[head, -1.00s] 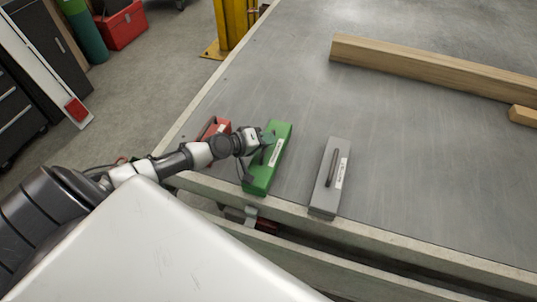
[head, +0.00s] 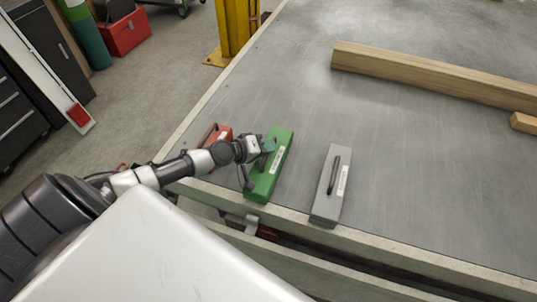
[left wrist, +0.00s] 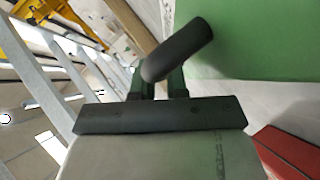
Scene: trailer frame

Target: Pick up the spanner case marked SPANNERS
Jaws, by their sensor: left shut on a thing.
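A long green case (head: 268,172) with a white label lies near the front left edge of the grey table. The label's words are too small to read. My left gripper (head: 267,146) is at the case's top and is shut on its dark handle. In the left wrist view, the dark rounded handle (left wrist: 180,50) sits between the fingers (left wrist: 158,84), with the green side of the case (left wrist: 265,40) beside it. I cannot tell any gap between case and table. My right gripper is not in view.
A red case (head: 217,133) lies just left of the green one, partly behind my arm. A grey case (head: 326,200) with a dark handle lies to the right. A long wooden beam (head: 430,72) lies farther back. The table middle is clear.

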